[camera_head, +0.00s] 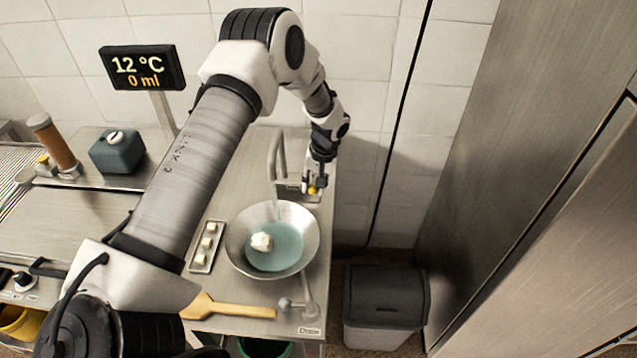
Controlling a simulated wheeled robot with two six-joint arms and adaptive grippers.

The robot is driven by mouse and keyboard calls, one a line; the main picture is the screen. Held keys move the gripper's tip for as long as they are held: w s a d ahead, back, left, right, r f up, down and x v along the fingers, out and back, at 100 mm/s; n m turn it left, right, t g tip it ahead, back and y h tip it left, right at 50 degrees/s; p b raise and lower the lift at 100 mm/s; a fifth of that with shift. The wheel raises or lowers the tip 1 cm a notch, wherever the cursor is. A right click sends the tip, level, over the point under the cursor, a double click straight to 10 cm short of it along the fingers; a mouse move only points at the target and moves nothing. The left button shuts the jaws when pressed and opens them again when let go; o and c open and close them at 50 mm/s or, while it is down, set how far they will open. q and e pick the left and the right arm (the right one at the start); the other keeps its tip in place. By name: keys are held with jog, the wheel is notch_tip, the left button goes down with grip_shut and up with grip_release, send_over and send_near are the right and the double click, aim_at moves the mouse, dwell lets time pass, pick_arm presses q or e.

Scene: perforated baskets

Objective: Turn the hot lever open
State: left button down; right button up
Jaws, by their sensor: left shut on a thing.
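My left gripper (319,178) reaches down behind the bowl, just right of the tap (277,160). It is shut on a small lever at the tap's base. A yellow knob (312,190) shows at its fingertips. The fingers hide most of the lever, so its angle and any hot marking cannot be read. A metal bowl (237,240) under the tap holds bluish liquid and a white lump (262,242). The display (142,67) reads 12 °C and 0 ml. My right gripper is not in view.
A small tray (207,247) of pale cubes lies left of the bowl. A wooden spatula (228,308) and a grey lever marked Drain (300,306) are in front. A teal canister (117,152) stands at the back left. A bin (385,305) and steel cabinet (500,150) are right.

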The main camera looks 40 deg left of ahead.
aim_at(317, 189)
pick_arm(q)
jog(key=shift+s+a+f+m, duration=0.1)
jog(key=shift+s+a+m, duration=0.15)
jog(key=shift+m, duration=0.35)
jog(key=shift+s+a+m, duration=0.15)
jog(key=shift+s+m, duration=0.05)
jog(key=shift+m, duration=0.4)
jog(key=c, duration=0.9)
grip_release()
jog(key=shift+a, duration=0.1)
jog(key=shift+o, duration=0.2)
jog(key=shift+w, duration=0.1)
notch_tip(317, 189, up, 12)
jog(key=d, duration=0.2)
jog(key=shift+w, duration=0.4)
jog(key=shift+f, duration=0.15)
jog(key=shift+d, duration=0.1)
